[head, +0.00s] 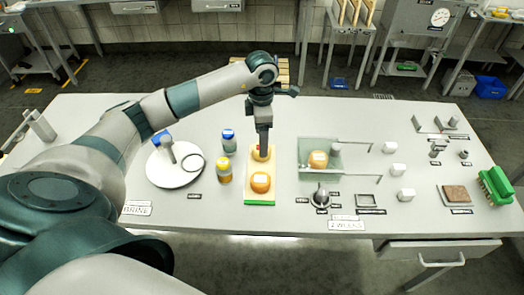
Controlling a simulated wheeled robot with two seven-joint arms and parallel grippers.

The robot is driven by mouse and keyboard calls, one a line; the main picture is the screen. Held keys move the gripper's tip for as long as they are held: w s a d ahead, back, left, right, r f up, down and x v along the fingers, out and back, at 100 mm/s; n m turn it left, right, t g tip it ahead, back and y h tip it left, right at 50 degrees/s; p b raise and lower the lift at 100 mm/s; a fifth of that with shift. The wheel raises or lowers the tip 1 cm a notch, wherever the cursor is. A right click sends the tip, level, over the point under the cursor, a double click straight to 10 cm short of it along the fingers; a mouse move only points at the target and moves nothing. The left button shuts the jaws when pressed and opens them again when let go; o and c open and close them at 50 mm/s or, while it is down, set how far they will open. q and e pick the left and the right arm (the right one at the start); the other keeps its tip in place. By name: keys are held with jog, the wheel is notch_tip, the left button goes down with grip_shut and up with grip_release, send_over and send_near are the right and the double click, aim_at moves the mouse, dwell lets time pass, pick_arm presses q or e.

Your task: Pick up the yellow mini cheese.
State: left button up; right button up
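A board with a green front edge (260,204) lies near the middle of the table. A small round orange-yellow cheese (260,183) with a pale label sits on its front part. A second small orange cheese (256,153) is on the board behind it, partly hidden by my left gripper (264,154). The gripper points straight down at this rear cheese. I cannot tell whether the fingers touch it or are apart. A third orange-yellow cheese (318,158) sits in a clear greenish tub (304,145) to the right. My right gripper is not in view.
A white round plate (178,178), a blue-capped jar (229,142) and a yellow-orange jar (224,174) stand left of the board. A dark knobbed item (320,196) stands front right. Several white blocks and a green brush (495,186) lie further right.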

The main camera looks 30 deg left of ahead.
pick_arm(q)
jog(key=shift+f+p, duration=0.5)
jog(key=shift+p, duration=0.05)
jog(key=f+p, duration=0.1)
jog(key=f, duration=0.2)
jog(key=shift+w+p, duration=0.2)
jog(key=shift+p, duration=0.15)
jog(key=shift+f, duration=0.55)
jog(key=c, duration=1.2)
